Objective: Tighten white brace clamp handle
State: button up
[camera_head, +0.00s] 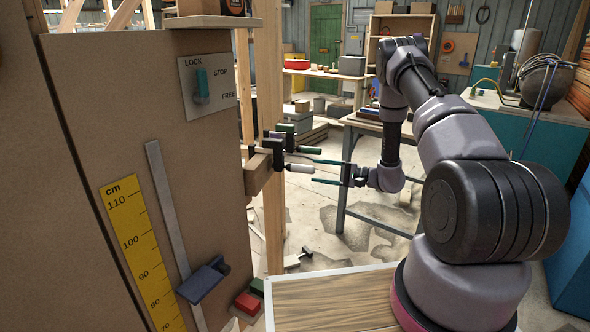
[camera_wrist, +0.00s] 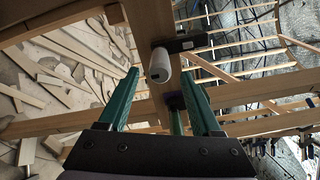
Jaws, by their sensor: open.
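The white brace clamp handle (camera_head: 301,168) sticks out to the right from a dark clamp on the wooden block (camera_head: 258,173) at the post. My gripper (camera_head: 314,171) is open and empty, pointing left, with its teal fingertips level with the free end of the white handle. In the wrist view the white handle (camera_wrist: 160,66) shows end-on, framed by the two fingertips (camera_wrist: 160,74), with a gap on each side. I cannot tell whether the tips overlap its end. A teal piece (camera_wrist: 177,122) shows lower between the fingers.
A brown panel (camera_head: 80,130) with a LOCK/STOP/FREE lever plate (camera_head: 207,85) and a yellow cm scale (camera_head: 138,250) stands at left. A blue-grey block (camera_head: 203,280) juts from it. A workbench (camera_head: 350,190) stands behind my arm. Open floor lies beyond the post.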

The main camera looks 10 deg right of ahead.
aim_at(284, 166)
jog(key=x, duration=0.9)
grip_shut()
